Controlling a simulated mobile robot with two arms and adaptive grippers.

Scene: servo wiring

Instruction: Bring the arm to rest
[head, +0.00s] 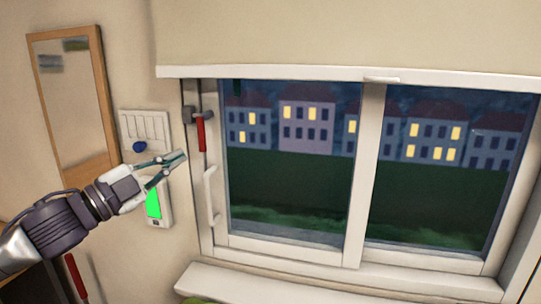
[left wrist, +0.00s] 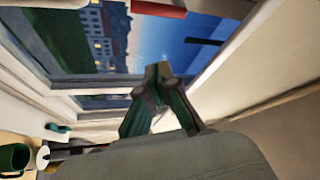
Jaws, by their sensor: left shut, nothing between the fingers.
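My left arm comes in from the left in the head view. My left gripper (head: 180,157) is in front of the wall beside the window's left frame, level with the lower part of a white wall panel. Its fingers are closed together with nothing between them. In the left wrist view the fingertips of the left gripper (left wrist: 158,72) meet, with the window behind them. My right gripper shows in neither view.
A white-framed window (head: 374,180) fills the right, with a white handle (head: 210,197) and a red-handled part (head: 201,133) on its left. A wood-framed mirror (head: 75,110) hangs left.

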